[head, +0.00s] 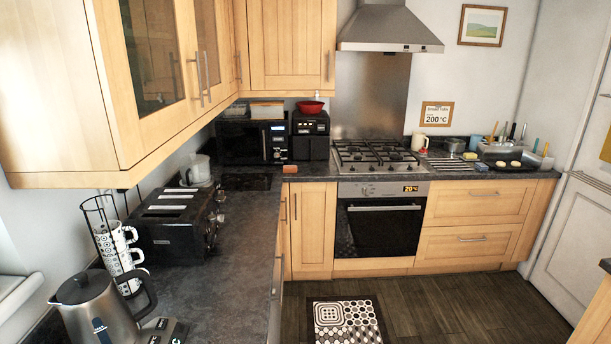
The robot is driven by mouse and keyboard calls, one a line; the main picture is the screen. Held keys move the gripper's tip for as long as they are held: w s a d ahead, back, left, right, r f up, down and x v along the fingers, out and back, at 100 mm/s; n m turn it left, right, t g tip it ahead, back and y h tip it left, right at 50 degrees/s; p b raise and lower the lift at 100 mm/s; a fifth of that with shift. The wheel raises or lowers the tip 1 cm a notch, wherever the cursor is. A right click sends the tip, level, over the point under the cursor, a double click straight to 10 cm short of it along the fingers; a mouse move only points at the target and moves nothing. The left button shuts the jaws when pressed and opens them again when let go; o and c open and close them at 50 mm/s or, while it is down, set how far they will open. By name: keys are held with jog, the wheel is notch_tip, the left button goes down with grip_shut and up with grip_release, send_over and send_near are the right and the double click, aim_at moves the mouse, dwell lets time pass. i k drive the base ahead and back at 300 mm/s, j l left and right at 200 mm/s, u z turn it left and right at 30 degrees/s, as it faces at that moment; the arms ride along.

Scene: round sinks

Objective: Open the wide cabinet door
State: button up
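Several light wood cabinet doors show, and I cannot tell which one is the wide door. A broad solid upper door (285,45) hangs in the back corner, shut, with a vertical handle (328,66) near its right edge. Glass-fronted upper doors (152,50) are on the left, shut, with vertical bar handles (201,78). A lower door (311,228) left of the oven is shut, with a narrower one (286,230) beside it. The fronts under the left worktop are seen edge-on and mostly hidden. My gripper is not in view.
The left worktop (240,240) holds a kettle (95,305), a black toaster (178,225) and a mug rack (115,245). An oven (378,228) and drawers (470,240) line the back. A patterned mat (346,322) lies on clear floor (470,310). A counter corner (597,315) is at lower right.

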aim_at(292, 43)
jog(key=i, duration=2.05)
